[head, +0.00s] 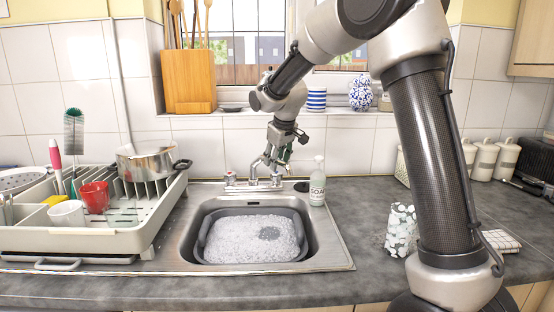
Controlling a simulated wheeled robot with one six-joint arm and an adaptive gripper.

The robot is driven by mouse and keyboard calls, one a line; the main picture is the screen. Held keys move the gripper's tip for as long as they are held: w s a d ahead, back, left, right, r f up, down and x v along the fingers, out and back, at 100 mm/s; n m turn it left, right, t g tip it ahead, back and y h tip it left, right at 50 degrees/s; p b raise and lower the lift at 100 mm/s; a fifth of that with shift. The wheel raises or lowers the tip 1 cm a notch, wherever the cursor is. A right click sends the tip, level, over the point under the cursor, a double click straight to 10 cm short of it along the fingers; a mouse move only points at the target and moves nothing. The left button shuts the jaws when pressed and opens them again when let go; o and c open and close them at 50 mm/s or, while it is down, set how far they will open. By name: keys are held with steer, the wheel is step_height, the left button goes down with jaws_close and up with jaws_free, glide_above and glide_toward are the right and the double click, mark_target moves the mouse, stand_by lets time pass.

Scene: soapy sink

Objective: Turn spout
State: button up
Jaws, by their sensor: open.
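The silver tap with its spout (255,163) stands at the back of the metal sink (335,255). My gripper (270,160) points down at the spout from above and is open. It partly hides the upper part of the spout, and I cannot tell whether the fingers touch it. The grey washing-up bowl (205,224) sits in the sink, full of white suds (248,238).
A soap bottle (317,185) stands close to the tap's right. A dish rack (70,240) with a pan (148,160), a red cup (95,197) and a white cup (67,214) is left of the sink. A patterned cup (401,228) and the free worktop (350,200) lie to the right.

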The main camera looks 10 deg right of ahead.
jaws_close()
steer(key=shift+s, duration=0.1)
steer(key=s+a+m+h, duration=0.1)
steer(key=a+m+h, duration=0.1)
steer(key=a+m, duration=0.4)
steer(key=shift+s+a+g+h, duration=0.15)
steer(key=shift+a+g+h, duration=0.2)
steer(key=shift+a, duration=0.35)
stand_by(0.5)
